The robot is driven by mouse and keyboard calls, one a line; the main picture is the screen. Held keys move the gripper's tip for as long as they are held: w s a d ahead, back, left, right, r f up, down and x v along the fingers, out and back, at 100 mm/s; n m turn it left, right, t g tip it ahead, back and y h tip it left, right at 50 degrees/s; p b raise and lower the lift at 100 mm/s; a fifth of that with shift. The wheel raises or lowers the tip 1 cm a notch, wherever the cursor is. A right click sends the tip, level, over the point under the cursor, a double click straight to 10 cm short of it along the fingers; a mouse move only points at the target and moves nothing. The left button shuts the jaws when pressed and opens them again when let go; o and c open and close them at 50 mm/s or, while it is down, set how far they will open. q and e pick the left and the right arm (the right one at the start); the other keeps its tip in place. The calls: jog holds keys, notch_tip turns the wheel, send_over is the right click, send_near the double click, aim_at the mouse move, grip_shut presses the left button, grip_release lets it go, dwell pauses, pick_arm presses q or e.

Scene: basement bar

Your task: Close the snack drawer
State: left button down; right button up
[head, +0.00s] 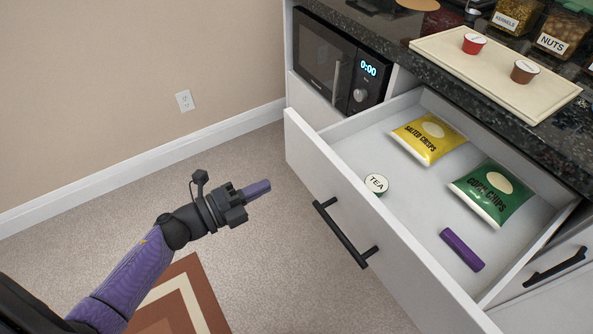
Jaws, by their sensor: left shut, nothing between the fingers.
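The snack drawer (375,215) is pulled out from under the counter, with a black bar handle (345,233) on its white front. Inside lie a yellow bag of salted crisps (428,139), a green chips bag (492,194), a round tea pod (376,184) and a purple bar (462,249). My left gripper (257,190) is shut and empty, in front of the drawer and to the left of its front panel, apart from the handle. My right gripper is out of view.
A black microwave (330,66) sits in the cabinet left of the drawer. A cream board (495,72) with a red pod (474,43) and a brown pod (524,71) lies on the dark counter. Carpet between arm and drawer is clear; a patterned rug (180,300) lies below.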

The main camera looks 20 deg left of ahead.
aim_at(307, 166)
pick_arm(q)
jog(key=b+x, duration=0.1)
jog(key=x, duration=0.7)
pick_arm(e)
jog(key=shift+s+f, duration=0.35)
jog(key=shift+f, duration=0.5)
